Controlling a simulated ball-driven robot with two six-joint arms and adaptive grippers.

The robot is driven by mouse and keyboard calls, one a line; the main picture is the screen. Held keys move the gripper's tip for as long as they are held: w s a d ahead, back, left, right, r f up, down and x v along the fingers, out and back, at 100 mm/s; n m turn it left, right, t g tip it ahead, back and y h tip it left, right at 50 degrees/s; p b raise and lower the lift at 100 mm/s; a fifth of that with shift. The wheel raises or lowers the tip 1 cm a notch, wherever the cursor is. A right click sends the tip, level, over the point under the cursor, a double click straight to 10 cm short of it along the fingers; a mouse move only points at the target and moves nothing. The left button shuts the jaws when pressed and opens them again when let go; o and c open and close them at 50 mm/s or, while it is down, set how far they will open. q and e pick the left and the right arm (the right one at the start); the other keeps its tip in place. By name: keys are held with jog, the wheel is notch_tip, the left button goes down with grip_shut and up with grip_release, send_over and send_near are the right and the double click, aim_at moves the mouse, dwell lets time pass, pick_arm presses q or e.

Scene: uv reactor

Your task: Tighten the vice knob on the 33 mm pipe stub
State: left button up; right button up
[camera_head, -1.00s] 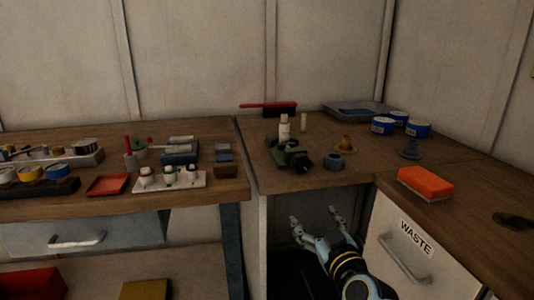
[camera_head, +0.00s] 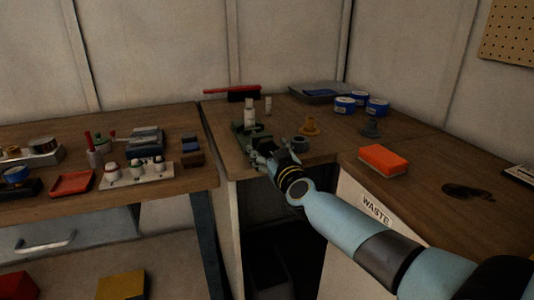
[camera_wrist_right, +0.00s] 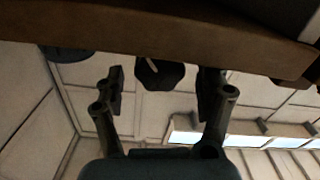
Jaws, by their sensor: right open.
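The green vice (camera_head: 238,131) sits near the front edge of the right bench in the head view, partly behind my right gripper (camera_head: 263,160). A white upright piece (camera_head: 249,113) with a narrower top stands at the vice; I cannot tell whether this is the pipe stub or whether the jaws touch it. In the right wrist view, the dark vice knob (camera_wrist_right: 160,73) shows between the two spread fingers of my right gripper (camera_wrist_right: 164,85). The fingers are open, with gaps on both sides of the knob. My left gripper is not in view.
A grey ring (camera_head: 299,143) and a yellow-brown funnel-like piece (camera_head: 309,126) stand right of the vice. An orange sponge (camera_head: 384,160) lies farther right. A small pale cylinder (camera_head: 268,105) and a red-handled brush (camera_head: 243,93) are behind. The wooden bench edge (camera_wrist_right: 200,35) runs close to the fingers.

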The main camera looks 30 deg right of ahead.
jog(key=shift+w+d, duration=0.2)
jog(key=shift+w, duration=0.5)
jog(key=c, duration=1.2)
jog(key=shift+o, duration=0.2)
jog(key=m, duration=0.3)
jog(key=shift+d+m+p, duration=0.1)
jog(key=shift+m+p, duration=0.25)
jog(key=shift+m, duration=1.65)
